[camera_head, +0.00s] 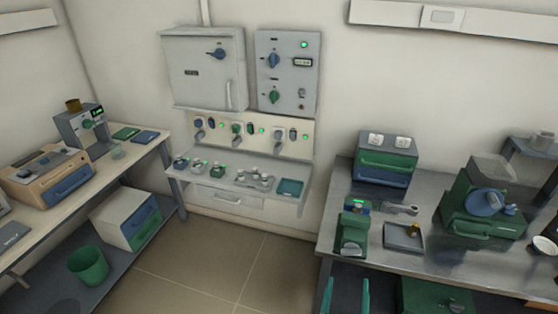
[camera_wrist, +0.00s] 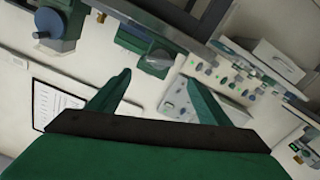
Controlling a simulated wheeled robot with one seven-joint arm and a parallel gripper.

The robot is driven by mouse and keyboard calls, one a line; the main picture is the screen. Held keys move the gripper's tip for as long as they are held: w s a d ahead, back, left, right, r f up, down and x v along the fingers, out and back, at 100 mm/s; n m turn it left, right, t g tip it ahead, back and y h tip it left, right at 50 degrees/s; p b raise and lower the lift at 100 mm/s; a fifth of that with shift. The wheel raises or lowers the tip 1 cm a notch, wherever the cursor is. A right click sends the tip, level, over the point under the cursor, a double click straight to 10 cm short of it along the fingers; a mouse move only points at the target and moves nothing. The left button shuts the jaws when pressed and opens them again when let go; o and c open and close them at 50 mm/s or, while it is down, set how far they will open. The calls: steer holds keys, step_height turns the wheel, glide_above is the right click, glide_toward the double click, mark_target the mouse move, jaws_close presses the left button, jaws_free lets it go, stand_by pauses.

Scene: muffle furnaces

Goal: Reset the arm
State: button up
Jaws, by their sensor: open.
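My gripper (camera_wrist: 160,90) shows in the wrist view as two green fingers spread wide on a dark bar, with nothing between them. In the head view its two green fingertips (camera_head: 346,296) rise from the bottom edge, in front of the right-hand metal bench (camera_head: 345,215). The gripper is open and empty and appears apart from the bench. Most of my arm is out of view.
The bench bears a green device (camera_head: 353,229), a dark tray (camera_head: 404,238) and a larger green machine (camera_head: 484,210). A control panel (camera_head: 287,72) and wall cabinet (camera_head: 205,70) hang at the back. A left bench (camera_head: 85,185) stands beyond clear floor (camera_head: 215,265).

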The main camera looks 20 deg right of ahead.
steer(key=s+a+f+n+y, duration=0.25)
steer(key=s+a, duration=0.35)
steer(key=a, duration=0.4)
steer(key=s+a+r+y, duration=0.2)
steer(key=s+a+y, duration=0.1)
steer(key=s+a, duration=0.7)
steer(key=s+a+r+y, duration=0.2)
steer(key=s+a+y, duration=0.1)
steer(key=s+a, duration=0.8)
steer(key=shift+s+y, duration=0.3)
steer(key=shift+y, duration=0.05)
